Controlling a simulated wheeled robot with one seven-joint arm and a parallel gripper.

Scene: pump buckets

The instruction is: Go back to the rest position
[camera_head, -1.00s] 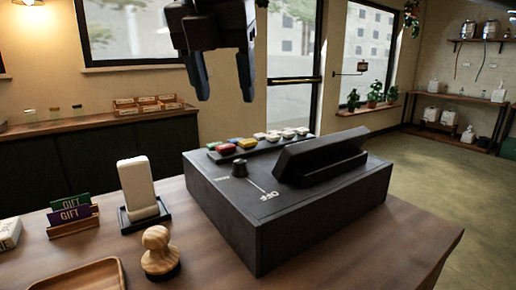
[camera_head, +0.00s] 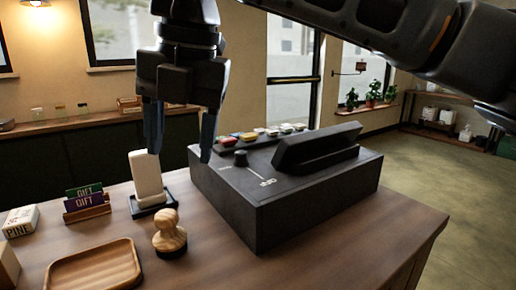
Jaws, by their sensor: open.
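My gripper (camera_head: 180,148) is open and empty, pointing down in the upper left of the head view. Its two fingers hang in front of the left part of a black cash register (camera_head: 310,200) and the white upright device (camera_head: 147,182). I cannot tell their exact distance from these things. My arm comes in from the upper right and crosses the top of the picture. The register has a small dark knob (camera_head: 240,158), coloured keys (camera_head: 247,136) and a raised black display (camera_head: 318,146).
The wooden counter (camera_head: 208,247) also holds a wooden stamp (camera_head: 169,232), a wooden tray (camera_head: 93,268), gift cards in a holder (camera_head: 86,203) and a small PINE box (camera_head: 21,221). Plants (camera_head: 373,98) stand on a far ledge. Open floor (camera_head: 420,175) lies right of the counter.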

